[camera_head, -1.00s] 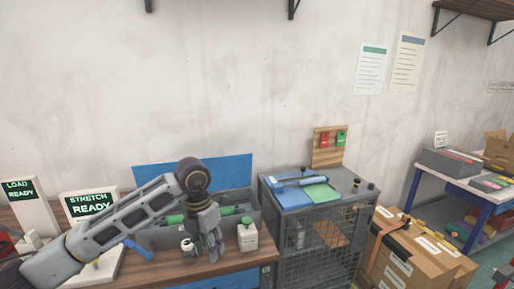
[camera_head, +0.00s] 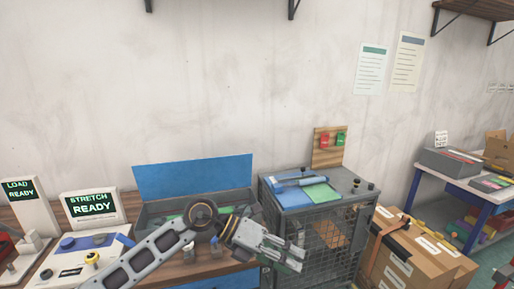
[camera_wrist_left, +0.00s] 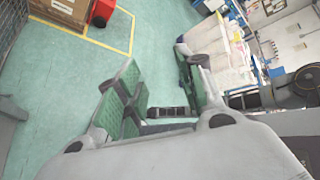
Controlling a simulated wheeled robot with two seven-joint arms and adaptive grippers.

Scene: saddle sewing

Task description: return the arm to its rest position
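My left arm comes in from the lower left in the camera_head view and reaches across the front of the workbench. My left gripper (camera_head: 298,256) is turned to the right, in front of the wire-mesh cabinet. In the left wrist view the gripper (camera_wrist_left: 158,62) shows two fingers with green pads, standing apart with nothing between them. My right gripper is in neither view.
A grey box with a raised blue lid (camera_head: 195,177) stands on the bench behind my arm. The mesh cabinet (camera_head: 335,238) is right of it. Cardboard boxes (camera_head: 425,250) stand farther right. The STRETCH READY display (camera_head: 91,205) is left. Green floor (camera_wrist_left: 60,75) shows below.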

